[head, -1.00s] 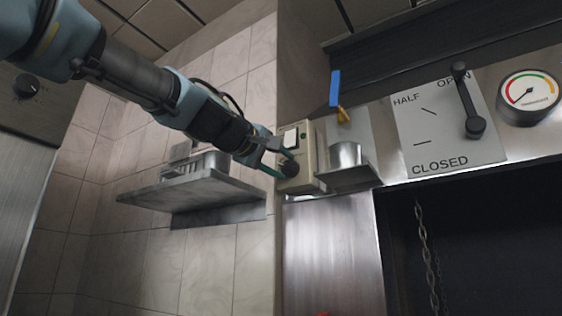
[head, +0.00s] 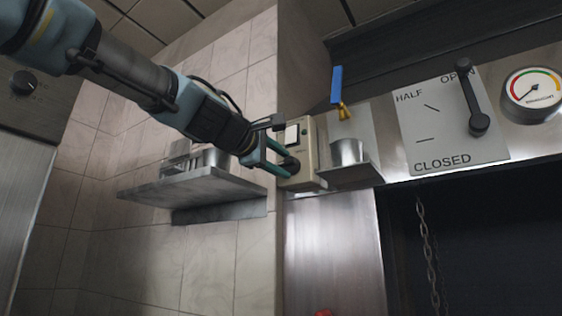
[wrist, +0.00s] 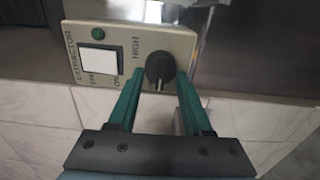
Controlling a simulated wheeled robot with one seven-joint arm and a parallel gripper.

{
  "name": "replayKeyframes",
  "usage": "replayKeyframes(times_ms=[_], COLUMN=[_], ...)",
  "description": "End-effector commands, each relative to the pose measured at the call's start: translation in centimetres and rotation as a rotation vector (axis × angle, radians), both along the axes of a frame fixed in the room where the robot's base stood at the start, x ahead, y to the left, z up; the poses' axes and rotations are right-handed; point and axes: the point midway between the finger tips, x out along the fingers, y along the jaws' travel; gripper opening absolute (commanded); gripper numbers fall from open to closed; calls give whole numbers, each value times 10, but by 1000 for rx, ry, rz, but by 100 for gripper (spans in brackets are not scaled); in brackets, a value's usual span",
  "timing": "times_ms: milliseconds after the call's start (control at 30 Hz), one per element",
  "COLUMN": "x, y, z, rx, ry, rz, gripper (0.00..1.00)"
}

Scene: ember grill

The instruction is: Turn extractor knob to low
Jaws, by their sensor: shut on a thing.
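The extractor box (head: 307,140) is a cream panel on the wall's corner, with a white switch (wrist: 99,61) and a green lamp (wrist: 98,33). Its round black knob (wrist: 160,68) sits beside the word HIGH. In the wrist view a pale pointer mark on the knob faces down, towards my gripper. My gripper (wrist: 160,76) is shut on the knob, with one green finger on each side. The head view shows the gripper (head: 289,166) reaching the box from the left. Any LOW marking is hidden or unreadable.
A metal shelf (head: 190,186) with containers is below my arm. Right of the box, a small ledge (head: 350,176) holds a metal cup (head: 346,152) below a blue-handled item (head: 336,86). Further right are a damper lever (head: 468,98) and a gauge (head: 533,94).

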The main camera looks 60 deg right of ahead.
Motion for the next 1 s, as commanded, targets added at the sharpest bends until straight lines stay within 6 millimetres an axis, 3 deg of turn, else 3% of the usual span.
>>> replayKeyframes(times_ms=[300,333,567,867,1000], x=[0,0,0,0,0], y=[0,0,0,2,16], z=[-1,-1,-1,-1,-2], rx=[1,1,1,0,-1], ry=[3,3,2,1,-1], rz=[0,0,0,0,1], gripper=[0,52,78,80,80])
